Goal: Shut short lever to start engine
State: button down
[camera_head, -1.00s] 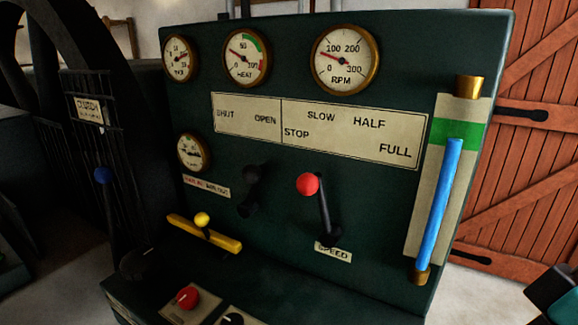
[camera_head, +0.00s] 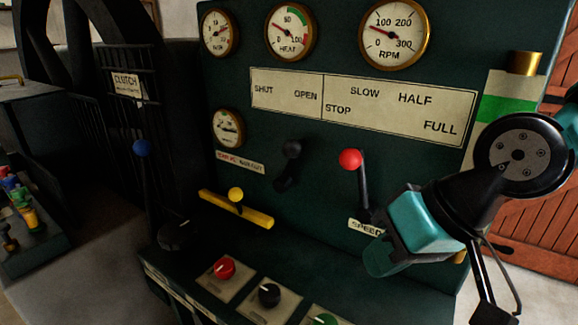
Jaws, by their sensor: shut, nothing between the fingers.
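The short lever (camera_head: 288,165) has a black knob and stands on the dark green panel below the SHUT/OPEN plate (camera_head: 285,89). Its knob points up and leans slightly right, toward the OPEN side. My gripper (camera_head: 382,262) has teal fingers and is shut and empty. It is at the right, in front of the panel, lower than the short lever and well apart from it. It overlaps the foot of the red-knobbed SPEED lever (camera_head: 350,160) in the view; I cannot tell whether they touch.
A blue-knobbed clutch lever (camera_head: 142,148) stands left. Red (camera_head: 223,267) and black (camera_head: 269,294) knobs sit on the ledge below. My arm hides much of the sight tube at the right.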

jog(key=w+a+f+m+t+y+b, duration=0.1)
jog(key=w+a+f+m+t+b, duration=0.15)
jog(key=w+m+t, duration=0.75)
jog(key=w+a+f+m+t+y+b, duration=0.1)
jog(key=w+f+m+t+b, duration=0.2)
jog(key=w+m+t, duration=0.65)
jog(key=w+a+r+p, duration=0.1)
jog(key=w+r+p, duration=0.1)
jog(key=w, duration=0.3)
jog(key=w+a+r+m+g+p, duration=0.1)
jog(key=w+p, duration=0.3)
jog(key=w, duration=0.1)
jog(key=shift+w+a+r, duration=0.15)
jog(key=shift+a+r, duration=0.2)
jog(key=shift+a, duration=0.05)
